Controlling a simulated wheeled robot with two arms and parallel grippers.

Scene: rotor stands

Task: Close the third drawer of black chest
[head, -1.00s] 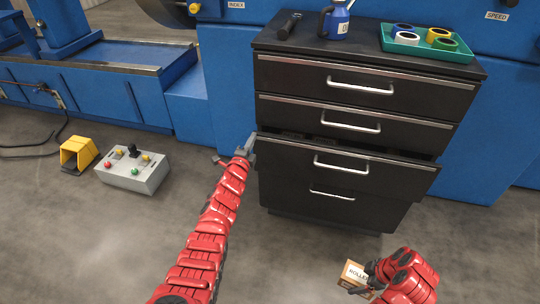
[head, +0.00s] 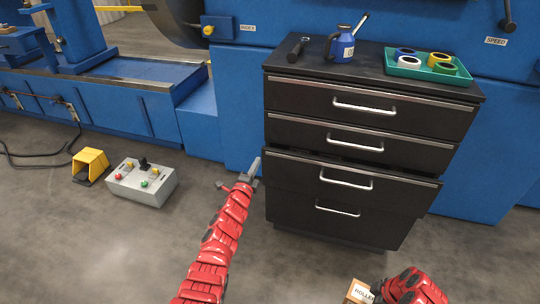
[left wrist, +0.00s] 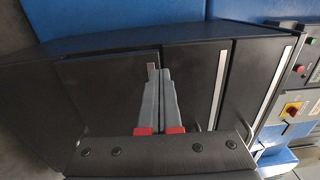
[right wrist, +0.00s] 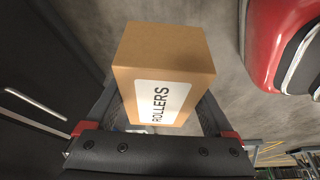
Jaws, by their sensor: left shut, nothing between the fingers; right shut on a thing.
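The black chest (head: 367,101) stands against the blue machine, with several drawers one above another. Its third drawer (head: 340,190) stands out slightly, with a narrow dark gap above its front; the drawers above and below look shut. My left gripper (head: 254,168) is shut and empty, at the left edge of the third drawer's front. In the left wrist view its closed fingers (left wrist: 158,98) are in front of the black chest surface; contact is unclear. My right gripper (right wrist: 160,112) is shut on a cardboard box labelled ROLLERS (right wrist: 165,55), low in front of the chest.
On the chest top are a teal tray (head: 432,69) with several tape rolls, a blue bottle (head: 342,46) and a dark tool (head: 298,48). A grey control box (head: 140,183) and a yellow pedal (head: 90,165) sit on the floor at left.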

